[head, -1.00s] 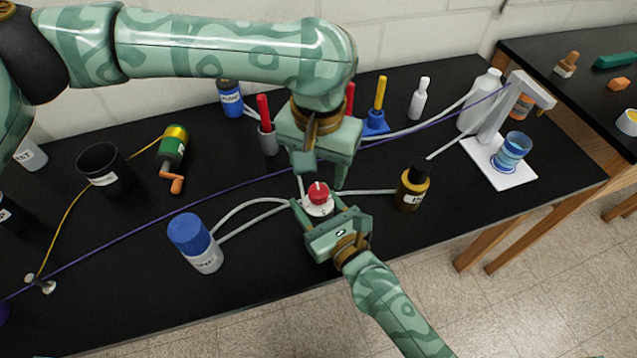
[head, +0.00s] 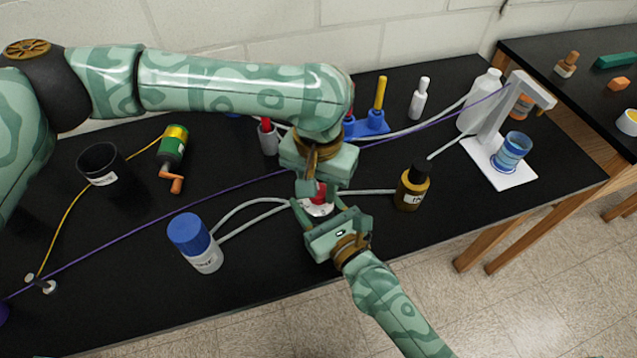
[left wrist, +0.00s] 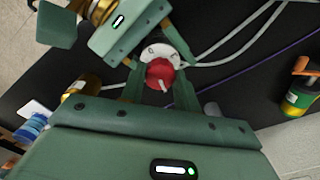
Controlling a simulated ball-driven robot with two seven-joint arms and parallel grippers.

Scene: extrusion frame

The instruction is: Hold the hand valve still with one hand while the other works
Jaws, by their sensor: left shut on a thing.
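The hand valve (head: 319,208) stands on the black bench, with a white body and a red knob; clear tubes run to it. In the left wrist view its red knob (left wrist: 160,73) sits on a round white dial. My left gripper (head: 319,187) comes down from above and is shut on the red knob, a finger on each side of it in the left wrist view (left wrist: 158,90). My right gripper (head: 318,212) reaches in from the front, its fingers on both sides of the white body and seemingly shut on it. The contact there is partly hidden.
A blue-capped bottle (head: 197,243) stands left of the valve and an amber bottle (head: 412,187) right of it. A black cup (head: 100,165) and a green crank tool (head: 172,152) are farther left. A white stand (head: 500,170) is at right. A purple cord crosses the bench.

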